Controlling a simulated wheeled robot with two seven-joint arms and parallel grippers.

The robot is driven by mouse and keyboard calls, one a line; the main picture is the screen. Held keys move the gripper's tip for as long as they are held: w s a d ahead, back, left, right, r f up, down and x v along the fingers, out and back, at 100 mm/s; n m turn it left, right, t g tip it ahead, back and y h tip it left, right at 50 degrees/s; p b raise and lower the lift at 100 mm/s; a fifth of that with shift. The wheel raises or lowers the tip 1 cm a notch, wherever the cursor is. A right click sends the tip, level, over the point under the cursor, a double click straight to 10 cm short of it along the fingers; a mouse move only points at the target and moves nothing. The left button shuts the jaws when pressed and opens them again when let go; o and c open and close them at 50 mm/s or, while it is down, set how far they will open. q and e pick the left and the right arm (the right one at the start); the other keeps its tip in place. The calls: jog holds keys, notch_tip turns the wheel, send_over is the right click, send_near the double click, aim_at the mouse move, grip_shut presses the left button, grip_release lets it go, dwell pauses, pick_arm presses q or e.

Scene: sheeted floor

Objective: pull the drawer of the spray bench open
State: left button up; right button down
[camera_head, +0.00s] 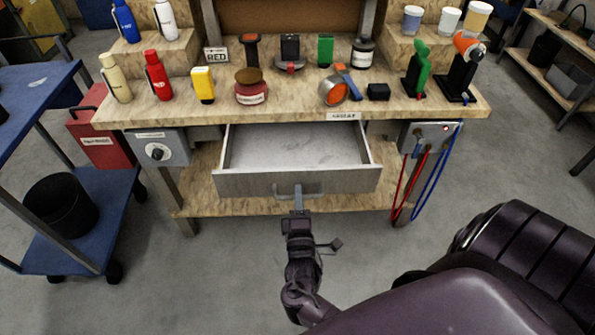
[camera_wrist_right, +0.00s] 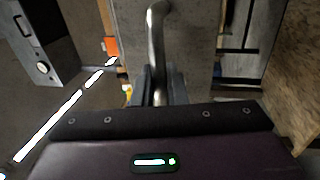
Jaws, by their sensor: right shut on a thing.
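The spray bench (camera_head: 290,113) has a wooden top, and its grey drawer (camera_head: 300,182) is pulled well out towards me. The drawer's inside is pale and looks empty. My right gripper (camera_head: 298,205) is at the middle of the drawer front, shut on the bar handle (camera_head: 282,192). In the right wrist view the metal handle (camera_wrist_right: 155,40) runs down between the two fingers of the gripper (camera_wrist_right: 159,88). My left gripper is not in view.
Spray bottles, cups and tools stand on the bench top, including a red bottle (camera_head: 157,76). A blue cart (camera_head: 55,230) with a black bin stands at the left. Red and blue hoses (camera_head: 436,175) hang at the bench's right. The floor before the bench is clear.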

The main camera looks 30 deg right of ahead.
jog(key=v, duration=0.2)
jog(key=p+v, duration=0.1)
jog(key=r+v, duration=0.1)
jog(key=v, duration=0.1)
jog(key=shift+s+a, duration=0.3)
jog(key=shift+s, duration=0.1)
jog(key=c, duration=1.5)
grip_release()
jog(key=shift+c, duration=0.2)
jog(key=shift+f, duration=0.1)
